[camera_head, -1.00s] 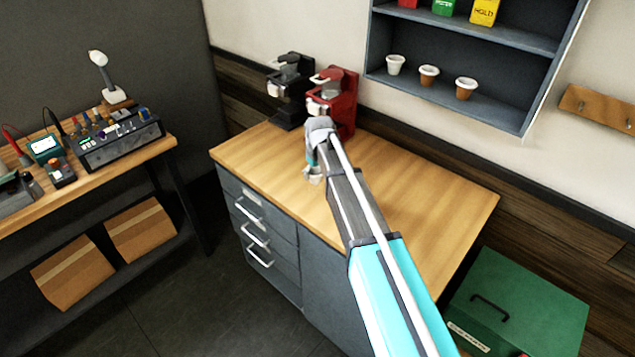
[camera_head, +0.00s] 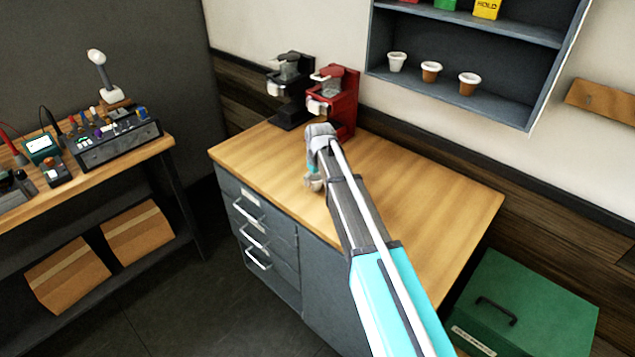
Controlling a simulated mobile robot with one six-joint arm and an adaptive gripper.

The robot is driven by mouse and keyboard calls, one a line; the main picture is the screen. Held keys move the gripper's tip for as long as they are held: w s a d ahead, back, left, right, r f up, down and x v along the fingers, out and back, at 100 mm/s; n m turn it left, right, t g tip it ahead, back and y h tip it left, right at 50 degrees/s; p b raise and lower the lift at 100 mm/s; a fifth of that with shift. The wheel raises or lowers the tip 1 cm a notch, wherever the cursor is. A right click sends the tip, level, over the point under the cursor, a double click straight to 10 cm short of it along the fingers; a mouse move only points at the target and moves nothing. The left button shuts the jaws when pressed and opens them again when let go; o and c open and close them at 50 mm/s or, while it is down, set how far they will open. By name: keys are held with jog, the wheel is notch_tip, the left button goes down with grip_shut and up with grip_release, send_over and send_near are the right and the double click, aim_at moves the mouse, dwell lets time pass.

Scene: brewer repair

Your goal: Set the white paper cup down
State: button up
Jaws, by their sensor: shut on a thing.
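My gripper (camera_head: 312,176) points down over the left part of the wooden counter (camera_head: 420,195), in front of the two brewers. It is shut on the white paper cup (camera_head: 314,185), of which only a small pale part shows below the wrist. The fingers are small and partly hidden by my arm. The cup is at or just above the counter top; I cannot tell whether it touches.
A red brewer (camera_head: 344,100) and a black brewer (camera_head: 289,92) stand at the counter's back. A wall shelf (camera_head: 450,98) holds a white cup (camera_head: 397,62) and two brown cups. A green box (camera_head: 530,310) stands at right. The counter's right half is clear.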

jog(key=shift+f, duration=0.1)
jog(key=o, duration=0.5)
jog(key=shift+c, duration=0.2)
jog(key=shift+r, duration=0.25)
notch_tip(320, 180, up, 12)
jog(key=s+p, duration=0.1)
jog(key=p, duration=1.1)
jog(key=shift+s+d+f, duration=0.15)
jog(key=shift+s+d, duration=0.2)
jog(key=shift+d, duration=0.05)
dwell(0.3)
jog(key=s+d+m+g, duration=0.1)
jog(key=s+d+m, duration=0.6)
jog(key=s+d, duration=1.6)
jog(key=shift+s+f+g+h, duration=0.15)
jog(key=shift+s+g+h, duration=0.2)
jog(key=shift+s, duration=0.35)
